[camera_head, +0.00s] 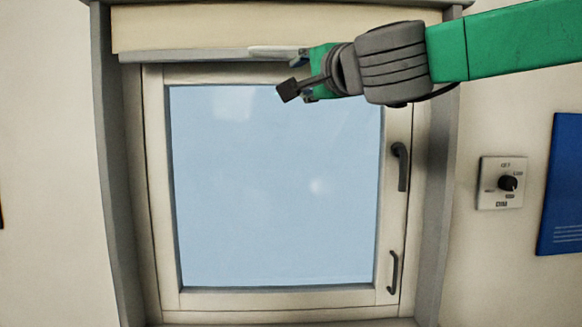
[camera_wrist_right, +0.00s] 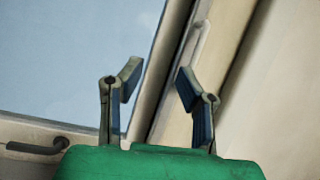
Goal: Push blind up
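The blind (camera_head: 200,28) is a cream panel at the top of the window recess, rolled mostly up. A grey bar (camera_head: 185,56) runs along its lower edge, with a paler tab (camera_head: 272,51) near its right part. My right gripper (camera_head: 294,75) is at the bar's right part, just below and beside the tab. In the right wrist view the two fingers of the right gripper (camera_wrist_right: 156,88) stand apart, with the bar area behind them and nothing clearly held. I cannot tell whether a finger touches the bar. My left gripper is not in view.
The window (camera_head: 275,185) is closed below the blind, with a dark handle (camera_head: 401,167) and a lower handle (camera_head: 392,271) on its right. A dimmer switch (camera_head: 502,183) and a blue panel (camera_head: 563,190) are on the right wall. The space before the glass is clear.

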